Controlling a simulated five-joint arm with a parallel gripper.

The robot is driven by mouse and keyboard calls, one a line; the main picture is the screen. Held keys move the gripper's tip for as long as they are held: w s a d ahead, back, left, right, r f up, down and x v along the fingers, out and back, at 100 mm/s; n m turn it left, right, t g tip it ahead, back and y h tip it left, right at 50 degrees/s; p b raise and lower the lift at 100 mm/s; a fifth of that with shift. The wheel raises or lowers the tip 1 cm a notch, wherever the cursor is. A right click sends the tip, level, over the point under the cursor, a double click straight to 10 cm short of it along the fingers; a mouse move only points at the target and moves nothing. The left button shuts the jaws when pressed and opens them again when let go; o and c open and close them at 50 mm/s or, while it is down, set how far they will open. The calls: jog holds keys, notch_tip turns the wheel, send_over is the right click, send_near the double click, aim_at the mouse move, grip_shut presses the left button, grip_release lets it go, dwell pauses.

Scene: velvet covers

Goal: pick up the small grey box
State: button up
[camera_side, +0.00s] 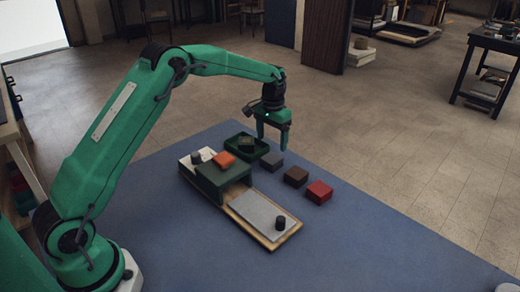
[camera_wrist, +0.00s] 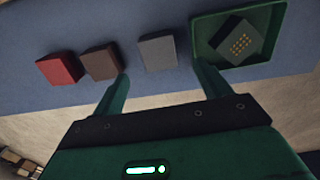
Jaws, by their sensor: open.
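The small grey box (camera_side: 271,160) lies on the blue table, between the green tray and a brown box. It also shows in the wrist view (camera_wrist: 157,53), beyond my fingertips and between them from side to side. My gripper (camera_side: 273,141) is open and empty, held above the table over the area of the grey box. In the wrist view my two green fingers (camera_wrist: 159,78) are spread wide, the left one near the brown box and the right one near the tray's edge. Nothing visible hides the grey box.
A brown box (camera_side: 295,177) and a red box (camera_side: 319,192) lie in a row with the grey one. A green tray (camera_side: 262,146) holds a dark block. A green housing (camera_side: 222,192) bears an orange box (camera_side: 223,159).

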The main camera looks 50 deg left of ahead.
aim_at(272, 158)
jog(key=shift+f, duration=1.5)
jog(key=shift+d+f, duration=0.1)
jog(key=shift+f, duration=2.5)
jog(key=c, duration=1.1)
